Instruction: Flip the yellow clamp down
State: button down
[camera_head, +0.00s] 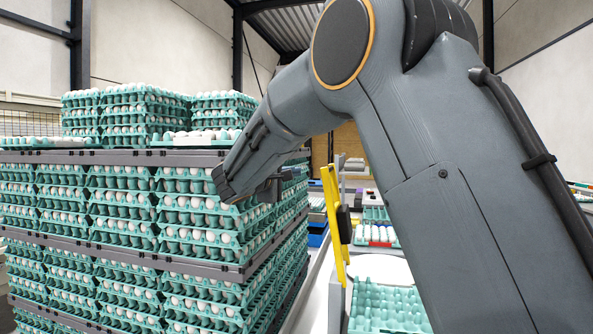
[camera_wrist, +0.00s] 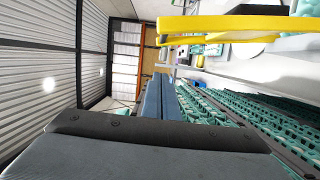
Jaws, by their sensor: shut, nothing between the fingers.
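The yellow clamp (camera_head: 331,215) stands upright, tilted slightly, right of the stacked egg trays in the head view. It has a dark block on its right side. In the wrist view the clamp (camera_wrist: 225,25) runs across the top right as a yellow frame, apart from my fingers. My gripper (camera_head: 284,176) is left of the clamp in the head view, in front of the tray stack, with a gap between them. Its fingers are small and partly dark there. In the wrist view my gripper (camera_wrist: 160,80) shows shut fingers with nothing held.
Tall stacks of teal egg trays (camera_head: 130,200) fill the left, with grey dividers between layers. A teal tray (camera_head: 385,308) lies below right of the clamp. More trays with eggs (camera_head: 374,234) stand behind it. My arm covers much of the right side.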

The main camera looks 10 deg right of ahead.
jog(key=w+d+p, duration=0.4)
jog(key=d+p, duration=0.1)
jog(key=d, duration=0.3)
jog(key=shift+w+p, duration=0.25)
jog(key=shift+p, duration=0.05)
jog(key=shift+d, duration=0.15)
